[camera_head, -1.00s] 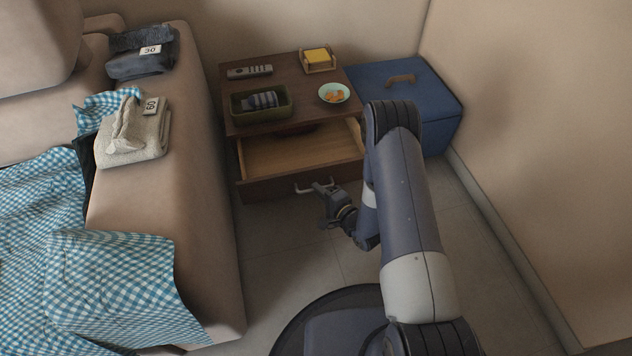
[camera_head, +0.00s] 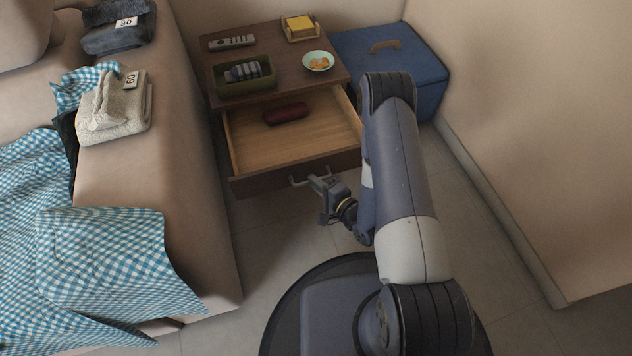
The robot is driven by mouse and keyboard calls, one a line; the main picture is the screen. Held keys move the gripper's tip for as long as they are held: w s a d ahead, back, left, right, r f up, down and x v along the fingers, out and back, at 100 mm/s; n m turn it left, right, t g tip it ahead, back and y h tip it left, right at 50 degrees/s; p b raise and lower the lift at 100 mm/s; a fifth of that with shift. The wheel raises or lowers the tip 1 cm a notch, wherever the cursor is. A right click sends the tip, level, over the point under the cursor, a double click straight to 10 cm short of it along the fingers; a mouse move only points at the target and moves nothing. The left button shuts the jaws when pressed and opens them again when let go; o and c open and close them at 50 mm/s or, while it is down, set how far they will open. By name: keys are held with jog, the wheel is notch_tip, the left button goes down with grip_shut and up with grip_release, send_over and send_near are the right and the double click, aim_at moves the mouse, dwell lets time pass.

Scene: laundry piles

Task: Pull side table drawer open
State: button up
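The brown wooden side table (camera_head: 284,68) stands between the sofa and a blue box. Its drawer (camera_head: 255,150) is pulled well out, and a dark red case (camera_head: 286,114) lies inside near the back. The drawer's metal handle (camera_head: 299,181) is on the front panel. My gripper (camera_head: 316,184) is at the right part of the handle and touches or overlaps it. Its fingers are small and partly hidden, so I cannot tell whether they are closed on the handle.
On the tabletop are a remote (camera_head: 232,41), a green tray (camera_head: 231,90), a bowl (camera_head: 318,61) and a yellow-topped holder (camera_head: 299,28). The blue box (camera_head: 415,66) is at the right. The sofa arm (camera_head: 179,150) borders the left. Floor is clear before the drawer.

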jog(key=o, duration=0.5)
jog(key=p+v, duration=0.2)
jog(key=v, duration=0.8)
jog(key=shift+s+d+r+p, duration=0.1)
jog(key=shift+s+d+p, duration=0.2)
jog(key=shift+p, duration=0.1)
jog(key=shift+b+x, duration=1.4)
jog(key=shift+x, duration=4.05)
